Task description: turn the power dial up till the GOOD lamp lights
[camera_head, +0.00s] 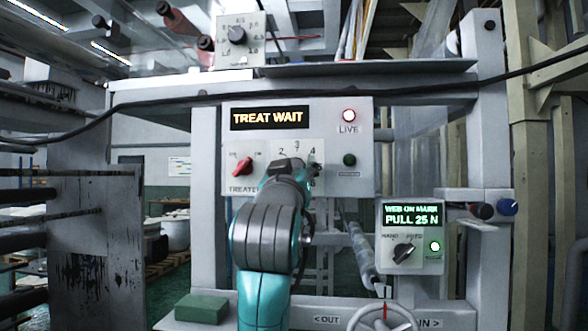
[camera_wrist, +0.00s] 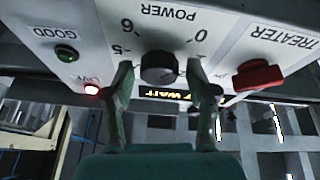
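The power dial (camera_wrist: 158,68) is a round black knob on the pale treater panel (camera_head: 355,118). The wrist view shows it upside down, with scale figures around it; in the head view my gripper (camera_head: 300,166) hides it. My gripper's fingers (camera_wrist: 160,78) are open, one on each side of the knob, with visible gaps. Its pointer setting cannot be told. The GOOD lamp (camera_wrist: 66,53) is dark green and unlit; it also shows in the head view (camera_head: 349,160). The display (camera_head: 269,117) reads TREAT WAIT. The LIVE lamp (camera_head: 349,115) glows red.
A red treater switch (camera_head: 243,166) sits left of the dial. Another dial box (camera_head: 237,36) is above the panel. A lower box (camera_head: 410,208) reads WEB ON MARK, PULL 25 N. A handwheel (camera_head: 384,314) is below it. A black cable (camera_head: 440,88) crosses above the panel.

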